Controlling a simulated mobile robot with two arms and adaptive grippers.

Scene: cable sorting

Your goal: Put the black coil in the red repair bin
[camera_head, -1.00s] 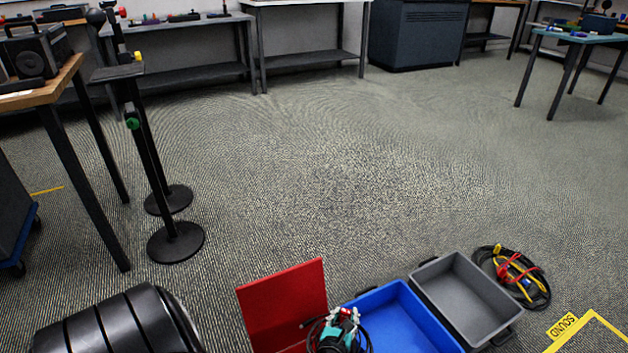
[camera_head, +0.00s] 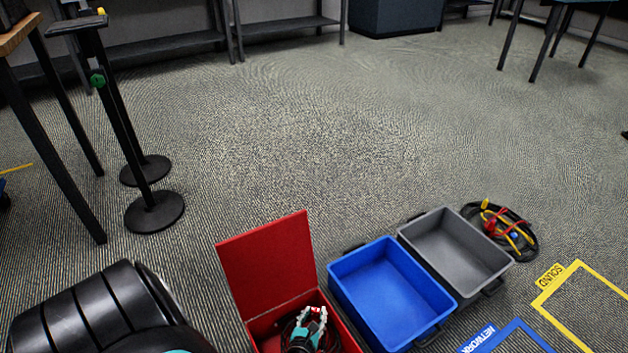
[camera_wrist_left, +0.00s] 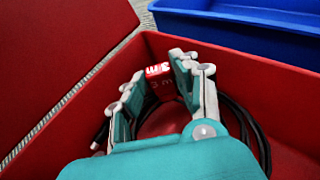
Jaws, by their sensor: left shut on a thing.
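The red repair bin (camera_head: 345,328) stands at the bottom of the head view, with its red lid (camera_head: 265,262) open and upright. My left gripper (camera_head: 313,318) is inside the bin's outline, pointing down. In the left wrist view the gripper (camera_wrist_left: 160,78) is shut on the black coil (camera_wrist_left: 241,112) near a red and white "3 m" tag (camera_wrist_left: 158,69). The coil's loops hang between the red walls (camera_wrist_left: 235,72). Whether the coil touches the bin floor I cannot tell. My right gripper is not in view.
An empty blue bin (camera_head: 390,295) stands close to the red bin's right, then an empty grey bin (camera_head: 455,250). A cable coil with yellow and red strands (camera_head: 510,235) lies beyond. Yellow (camera_head: 570,275) and blue (camera_head: 510,335) floor markings lie at right. Black stands (camera_head: 155,212) are at left.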

